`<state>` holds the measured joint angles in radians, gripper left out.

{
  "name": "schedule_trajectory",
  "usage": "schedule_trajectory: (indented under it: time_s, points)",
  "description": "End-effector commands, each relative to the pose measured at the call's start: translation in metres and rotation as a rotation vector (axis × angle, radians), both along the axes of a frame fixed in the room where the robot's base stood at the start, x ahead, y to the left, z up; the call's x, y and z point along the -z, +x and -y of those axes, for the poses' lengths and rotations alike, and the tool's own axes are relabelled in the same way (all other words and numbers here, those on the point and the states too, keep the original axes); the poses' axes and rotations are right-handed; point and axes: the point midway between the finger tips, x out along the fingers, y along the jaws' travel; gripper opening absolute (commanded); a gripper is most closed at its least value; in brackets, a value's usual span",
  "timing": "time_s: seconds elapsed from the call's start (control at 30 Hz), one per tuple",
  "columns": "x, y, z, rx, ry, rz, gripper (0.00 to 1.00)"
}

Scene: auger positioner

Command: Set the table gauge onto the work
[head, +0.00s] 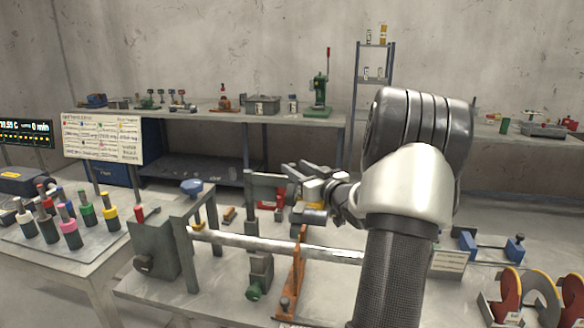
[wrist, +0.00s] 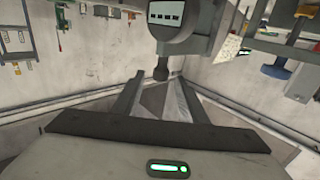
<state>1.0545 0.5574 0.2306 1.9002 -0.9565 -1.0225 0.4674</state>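The work looks like the long pale rod (head: 275,245) lying across the fixture on the front bench, partly hidden by my arm. The fingers are spread with gaps around the stem. In the head view my gripper (head: 305,180) is above the bench, behind the rod. A grey and red piece (head: 268,193) is close to its fingertips; I cannot tell if it is the gauge.
A grey upright block (head: 155,255) and a frame with a blue knob (head: 191,187) stand at the rod's left. An orange stand (head: 293,275) is at the rod's middle. Several coloured-top pieces (head: 65,215) stand on the left table. Red and yellow discs (head: 540,295) are at the right.

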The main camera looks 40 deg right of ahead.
Motion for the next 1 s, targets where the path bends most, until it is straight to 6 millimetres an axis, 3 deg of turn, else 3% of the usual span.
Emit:
schedule_trajectory:
  time_s: [0.2, 0.57, 0.8, 1.0]
  points:
    - [0.000, 0.027, 0.001, -0.002, 0.000, 0.000, 0.39]
    - [0.000, 0.032, 0.002, 0.000, 0.000, -0.001, 0.39]
    - [0.000, 0.032, 0.002, 0.000, 0.000, 0.000, 0.01]
    - [0.000, 0.032, 0.002, 0.000, 0.000, 0.000, 0.00]
